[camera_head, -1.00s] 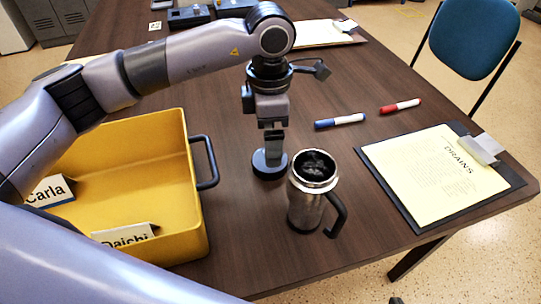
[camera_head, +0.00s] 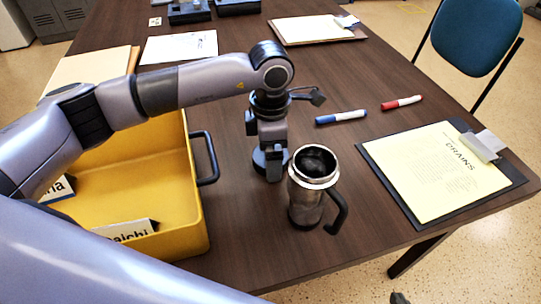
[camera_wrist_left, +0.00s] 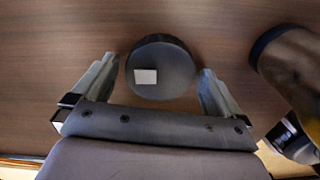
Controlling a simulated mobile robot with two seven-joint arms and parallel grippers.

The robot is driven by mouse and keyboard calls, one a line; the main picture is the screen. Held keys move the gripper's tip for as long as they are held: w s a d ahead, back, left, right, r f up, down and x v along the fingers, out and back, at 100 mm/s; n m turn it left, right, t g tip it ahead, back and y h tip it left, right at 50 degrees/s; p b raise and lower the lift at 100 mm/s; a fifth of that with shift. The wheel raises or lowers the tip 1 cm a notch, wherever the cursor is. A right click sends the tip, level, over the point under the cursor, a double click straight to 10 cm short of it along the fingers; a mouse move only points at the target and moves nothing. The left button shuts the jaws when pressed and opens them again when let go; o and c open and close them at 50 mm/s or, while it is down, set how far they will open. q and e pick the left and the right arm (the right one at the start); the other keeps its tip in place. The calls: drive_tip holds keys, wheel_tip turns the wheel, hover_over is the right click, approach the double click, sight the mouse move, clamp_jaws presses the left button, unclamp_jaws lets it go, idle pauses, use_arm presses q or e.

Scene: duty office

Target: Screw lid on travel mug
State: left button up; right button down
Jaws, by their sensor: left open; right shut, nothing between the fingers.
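The dark round lid (camera_head: 258,160) lies on the table just left of the travel mug. It has a small pale square on top in the left wrist view (camera_wrist_left: 160,54). My left gripper (camera_head: 271,172) points down over the lid. Its open fingers (camera_wrist_left: 160,82) stand on either side of the lid, with small gaps showing. The steel travel mug (camera_head: 305,206) stands upright and open-topped, its black handle toward the front right. Part of it shows at the right of the left wrist view (camera_wrist_left: 292,62). Only a dark tip of my right gripper (camera_head: 399,298) shows at the bottom edge.
A yellow bin (camera_head: 198,225) with name cards stands at the left. A clipboard (camera_head: 440,175) lies at the right, with a blue marker (camera_head: 341,117) and a red marker (camera_head: 401,102) behind it. Table in front of the mug is clear.

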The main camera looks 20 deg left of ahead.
use_arm(q)
drive_tip(key=shift+f, duration=0.3)
drive_tip(key=c, duration=1)
drive_tip(key=shift+o, duration=0.2)
drive_tip(key=shift+r, duration=0.1)
wheel_tip(320, 180, up, 20)
drive_tip(key=p, duration=0.1)
